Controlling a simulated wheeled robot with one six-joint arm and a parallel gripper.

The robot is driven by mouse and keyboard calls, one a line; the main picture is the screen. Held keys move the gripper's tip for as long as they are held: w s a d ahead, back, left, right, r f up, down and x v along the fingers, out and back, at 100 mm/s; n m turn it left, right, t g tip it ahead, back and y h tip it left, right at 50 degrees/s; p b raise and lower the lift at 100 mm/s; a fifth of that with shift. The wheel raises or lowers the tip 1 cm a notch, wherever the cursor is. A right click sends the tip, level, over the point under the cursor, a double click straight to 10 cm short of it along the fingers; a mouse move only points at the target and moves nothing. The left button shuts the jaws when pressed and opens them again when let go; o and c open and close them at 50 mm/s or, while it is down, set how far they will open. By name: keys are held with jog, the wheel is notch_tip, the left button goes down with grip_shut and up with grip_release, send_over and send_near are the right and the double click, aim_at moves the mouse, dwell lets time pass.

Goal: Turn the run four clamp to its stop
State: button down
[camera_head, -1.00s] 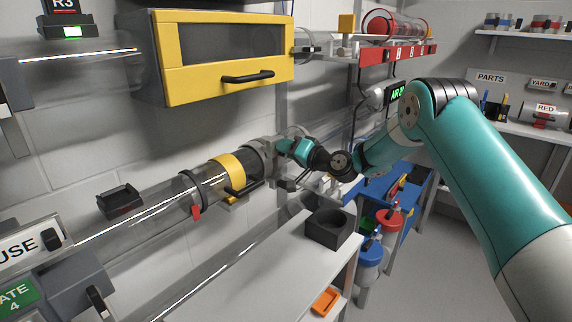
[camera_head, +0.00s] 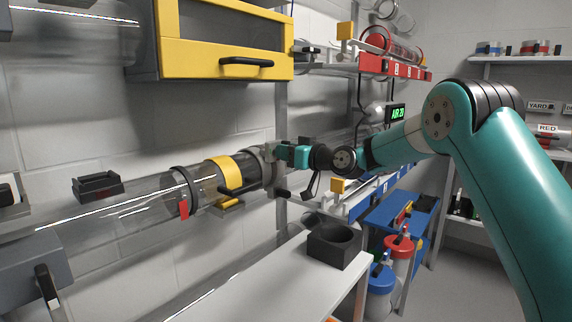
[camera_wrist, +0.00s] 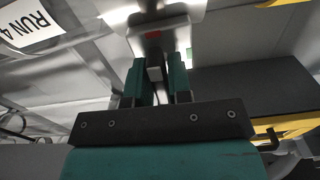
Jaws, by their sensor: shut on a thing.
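The clamp shows as a grey collar (camera_head: 264,164) at the tube's right end. My gripper (camera_head: 283,156) is at this collar, on its right side. In the wrist view, the teal fingers (camera_wrist: 158,65) are shut on a small grey piece (camera_wrist: 155,74), which appears to be the clamp's lever. A metal bracket with a red mark (camera_wrist: 154,34) lies just beyond the fingertips. The collar is partly hidden by the gripper. A RUN 4 label (camera_wrist: 30,28) shows at upper left.
A yellow-framed cabinet (camera_head: 222,42) hangs above the tube. A white bench (camera_head: 255,285) with a black square holder (camera_head: 334,245) stands below. A blue cart (camera_head: 403,212) and canisters stand to the right. A red-labelled rack (camera_head: 395,67) is behind my arm.

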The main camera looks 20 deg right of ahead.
jog(key=shift+f+n+b, duration=0.1)
jog(key=shift+n+b, duration=0.2)
dwell(0.4)
jog(key=c, duration=1.1)
grip_release()
jog(key=shift+c, duration=0.2)
jog(key=shift+s+d, duration=0.1)
jog(key=b+v, duration=0.1)
jog(key=v, duration=1.6)
jog(key=shift+b, duration=0.3)
jog(key=shift+s, duration=0.1)
